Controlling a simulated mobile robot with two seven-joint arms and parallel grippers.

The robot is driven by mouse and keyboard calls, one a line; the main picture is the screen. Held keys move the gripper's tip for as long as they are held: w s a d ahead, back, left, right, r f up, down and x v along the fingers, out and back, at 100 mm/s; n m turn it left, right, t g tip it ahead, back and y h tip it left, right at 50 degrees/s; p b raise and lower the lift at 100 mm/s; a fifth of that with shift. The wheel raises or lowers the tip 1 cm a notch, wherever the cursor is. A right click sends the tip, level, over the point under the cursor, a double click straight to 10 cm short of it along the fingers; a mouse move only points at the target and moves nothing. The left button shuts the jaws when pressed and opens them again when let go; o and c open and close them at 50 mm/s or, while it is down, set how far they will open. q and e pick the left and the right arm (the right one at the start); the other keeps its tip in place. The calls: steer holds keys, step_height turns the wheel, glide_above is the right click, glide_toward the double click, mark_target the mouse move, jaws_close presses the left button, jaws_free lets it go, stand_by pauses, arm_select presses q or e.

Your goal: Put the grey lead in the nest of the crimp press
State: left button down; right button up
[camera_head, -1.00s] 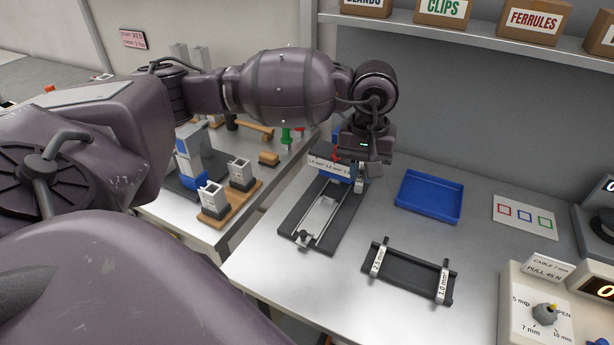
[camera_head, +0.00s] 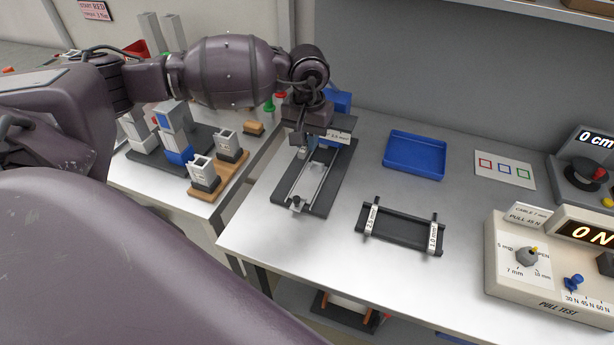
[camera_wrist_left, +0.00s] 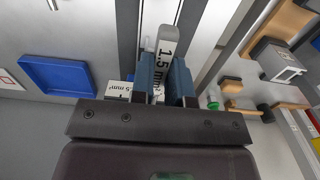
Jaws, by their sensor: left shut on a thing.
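My left gripper (camera_head: 303,150) is shut, low over the crimp press (camera_head: 322,192), by the far end of its rail. In the left wrist view its blue fingers (camera_wrist_left: 164,80) close on a light grey piece with a white "1.5 mm²" tag, which I take to be the grey lead (camera_wrist_left: 167,45). The press has a long black base with a pale rail, a knob at the near end and a blue part (camera_head: 338,100) behind the wrist. The nest is not clear, hidden around the gripper. My right gripper is not in view.
A black rack (camera_head: 405,228) with "2.5 mm²" and "1.0 mm²" tags lies right of the press. Behind it is an empty blue tray (camera_head: 416,172). The pull tester (camera_head: 540,285) stands at the right. Grey-and-wood fixtures (camera_head: 230,170) stand left, on another table.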

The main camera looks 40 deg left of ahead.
arm_select(q)
glide_above(307, 185)
step_height(307, 185, down, 7)
steer(key=shift+s+d+r, duration=0.1)
steer(key=shift+f, duration=0.55)
step_height(307, 185, down, 3)
steer(key=shift+f, duration=0.7)
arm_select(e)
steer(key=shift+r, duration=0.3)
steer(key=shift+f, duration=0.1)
